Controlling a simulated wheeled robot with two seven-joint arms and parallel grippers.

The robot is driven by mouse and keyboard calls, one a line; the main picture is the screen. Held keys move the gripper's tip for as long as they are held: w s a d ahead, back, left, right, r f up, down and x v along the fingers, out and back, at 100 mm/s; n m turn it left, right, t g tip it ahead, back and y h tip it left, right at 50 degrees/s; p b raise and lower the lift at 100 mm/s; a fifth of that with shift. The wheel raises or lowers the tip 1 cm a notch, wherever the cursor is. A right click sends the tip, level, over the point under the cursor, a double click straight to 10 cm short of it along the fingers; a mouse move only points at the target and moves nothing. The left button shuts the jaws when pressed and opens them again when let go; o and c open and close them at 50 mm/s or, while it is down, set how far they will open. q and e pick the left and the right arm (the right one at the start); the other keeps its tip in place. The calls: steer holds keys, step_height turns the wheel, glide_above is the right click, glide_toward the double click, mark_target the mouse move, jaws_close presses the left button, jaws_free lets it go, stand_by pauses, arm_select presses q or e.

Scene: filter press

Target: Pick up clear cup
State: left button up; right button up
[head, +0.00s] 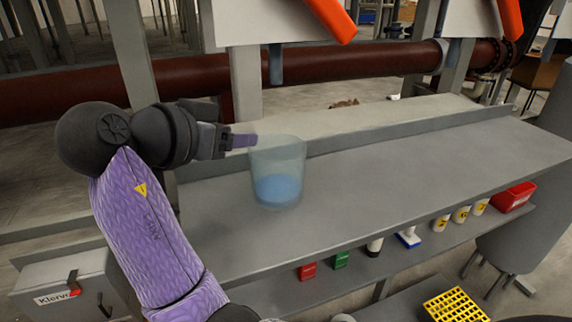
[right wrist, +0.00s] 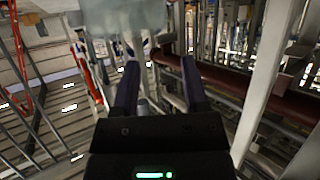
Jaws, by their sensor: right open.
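The clear cup (head: 278,165) stands upright on the grey bench shelf (head: 400,175) in the head view, with a blue layer in its lower part. My right gripper (head: 245,140) is at the cup's left side, level with its upper part. Its fingertips come up to the rim in the picture; I cannot tell if they touch it. In the right wrist view my right gripper (right wrist: 160,68) is open, with nothing between its fingers. A pale, see-through shape, likely the cup (right wrist: 125,14), shows past the fingertips at the top edge. My left gripper is not in view.
A raised ledge (head: 350,132) runs behind the shelf, with a dark red pipe (head: 370,63) beyond. A lower shelf holds a red box (head: 307,271), a green box (head: 341,260), several yellow-labelled cups (head: 461,214) and a red bin (head: 514,197). The shelf right of the cup is clear.

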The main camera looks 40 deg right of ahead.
mark_target(263, 142)
steer(key=p+x, duration=0.1)
steer(key=x, duration=0.1)
steer(key=p+x, duration=0.1)
steer(key=x, duration=0.1)
steer(key=f+x, duration=0.1)
steer(key=x, duration=0.1)
steer(key=shift+w+a+p, duration=0.2)
steer(key=shift+p, duration=0.2)
steer(key=shift+d+f, duration=0.15)
steer(key=c, duration=0.7)
jaws_close()
steer(key=shift+f, duration=0.1)
